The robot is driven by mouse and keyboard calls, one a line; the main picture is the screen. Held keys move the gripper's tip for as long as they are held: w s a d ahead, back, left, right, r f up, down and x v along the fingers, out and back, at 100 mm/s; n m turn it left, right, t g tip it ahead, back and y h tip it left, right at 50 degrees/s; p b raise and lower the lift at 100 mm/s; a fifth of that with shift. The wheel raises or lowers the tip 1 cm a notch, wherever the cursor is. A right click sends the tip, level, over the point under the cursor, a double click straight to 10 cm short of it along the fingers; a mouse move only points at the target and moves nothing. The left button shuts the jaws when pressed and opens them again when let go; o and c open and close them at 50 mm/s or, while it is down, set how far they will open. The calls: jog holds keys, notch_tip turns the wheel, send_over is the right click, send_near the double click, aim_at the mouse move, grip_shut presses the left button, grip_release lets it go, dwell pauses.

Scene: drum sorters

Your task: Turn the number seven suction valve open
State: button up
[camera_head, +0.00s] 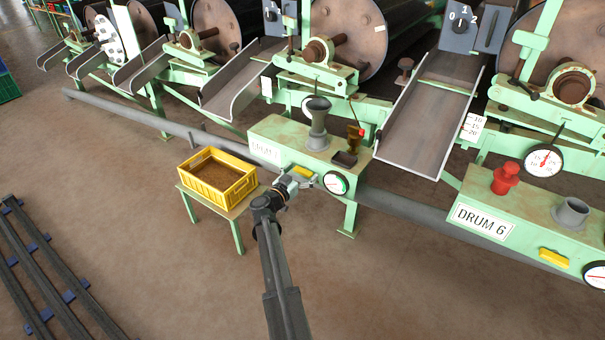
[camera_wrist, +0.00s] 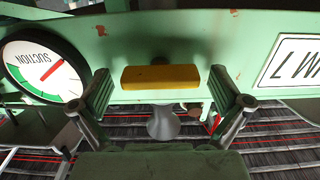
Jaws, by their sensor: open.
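The suction valve is a yellow bar handle (camera_wrist: 160,77) on the front of the pale green DRUM 7 box (camera_head: 290,140). In the wrist view the picture is upside down and the handle lies lengthwise across it. The handle also shows in the head view (camera_head: 303,171), just beyond my gripper (camera_head: 297,180). My gripper (camera_wrist: 161,88) is open, with one finger past each end of the handle and a visible gap on both sides. The round suction gauge (camera_wrist: 42,72) is beside the handle; its red needle points into the white part of the dial.
A yellow crate (camera_head: 217,180) of brown material stands on a small green table left of my arm. The DRUM 6 box (camera_head: 530,225) with its own yellow handle (camera_head: 554,257) is at right. A grey pipe (camera_head: 410,208) runs behind. Floor rails (camera_head: 45,270) lie at lower left.

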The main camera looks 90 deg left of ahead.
jog(key=shift+a, duration=0.1)
jog(key=c, duration=1.2)
jog(key=shift+o, duration=0.2)
jog(key=shift+r+p, duration=0.1)
jog(key=shift+p, duration=0.2)
jog(key=m+p, duration=0.2)
jog(key=shift+w+r+m, duration=0.1)
jog(key=shift+m, duration=0.3)
jog(key=m+p, duration=0.1)
jog(key=m, duration=0.3)
jog(key=shift+p, duration=0.35)
jog(key=m, duration=0.5)
jog(key=shift+w+f, duration=0.1)
jog(key=shift+f, duration=0.15)
jog(key=shift+m+b, duration=0.75)
jog(key=shift+m, duration=1.55)
